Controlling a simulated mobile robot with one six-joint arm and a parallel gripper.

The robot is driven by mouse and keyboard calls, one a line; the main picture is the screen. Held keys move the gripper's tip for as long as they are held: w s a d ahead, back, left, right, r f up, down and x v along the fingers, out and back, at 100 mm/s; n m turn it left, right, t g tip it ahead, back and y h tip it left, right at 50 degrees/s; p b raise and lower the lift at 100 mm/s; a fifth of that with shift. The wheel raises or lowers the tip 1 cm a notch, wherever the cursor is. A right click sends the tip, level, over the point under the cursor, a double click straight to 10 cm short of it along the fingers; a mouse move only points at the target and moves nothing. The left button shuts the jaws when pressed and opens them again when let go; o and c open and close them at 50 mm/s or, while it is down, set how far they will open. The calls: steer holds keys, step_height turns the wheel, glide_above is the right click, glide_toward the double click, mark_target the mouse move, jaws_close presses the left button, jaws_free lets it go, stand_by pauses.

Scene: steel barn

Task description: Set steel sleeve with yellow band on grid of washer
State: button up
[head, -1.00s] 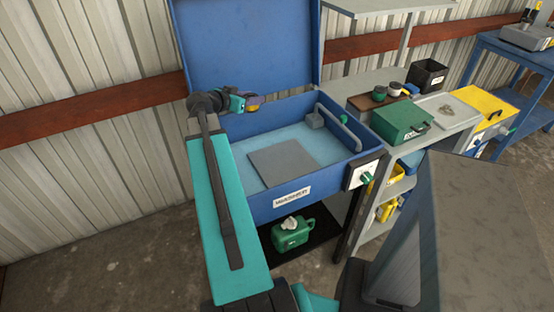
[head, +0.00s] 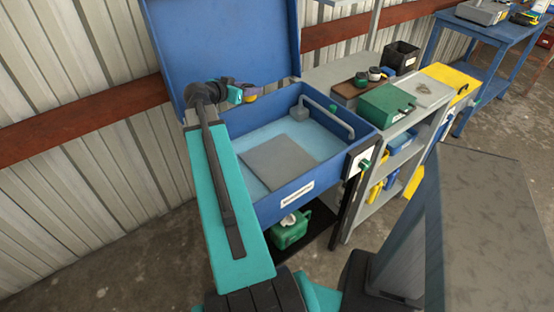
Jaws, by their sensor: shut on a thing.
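The washer is a blue open tub (head: 290,192) with its lid (head: 215,45) raised behind it. Its grid is a grey square plate (head: 282,164) lying in the light blue basin, with nothing on it. My gripper (head: 247,93) is at the far left of the tub, in front of the lid and above the tub's back rim. It is shut on a small piece with a yellowish part (head: 250,97), apparently the banded sleeve. The piece is mostly hidden by the gripper and too small to make out well.
A grey pipe spout (head: 330,118) runs along the tub's right side. To the right, a shelf unit carries a green box (head: 386,104), a black bin (head: 401,56) and a grey tray (head: 424,88). A green canister (head: 289,228) stands beneath the tub.

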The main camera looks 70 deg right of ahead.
steer(key=shift+w+a, duration=0.1)
steer(key=shift+w, duration=0.05)
steer(key=shift+s+a+f+m+g, duration=0.1)
steer(key=shift+s+f+m+g, duration=0.2)
steer(key=shift+s+f+g, duration=0.1)
steer(key=s+a+f+m+g+y+p, duration=0.3)
steer(key=s+a+m+g+y, duration=0.1)
steer(key=s, duration=0.3)
steer(key=s+a+f+m+g+y+p, duration=0.3)
steer(key=s+a+m+g+y, duration=0.1)
steer(key=s+m, duration=0.2)
steer(key=shift+s+a+m+g+y, duration=0.3)
steer(key=shift+s+m+g, duration=0.1)
steer(key=shift+s, duration=0.4)
steer(key=shift+d+f, duration=0.1)
steer(key=shift+f, duration=0.05)
steer(key=shift+w+f+p, duration=0.1)
steer(key=shift+f+p, duration=1)
steer(key=shift+f, duration=1.95)
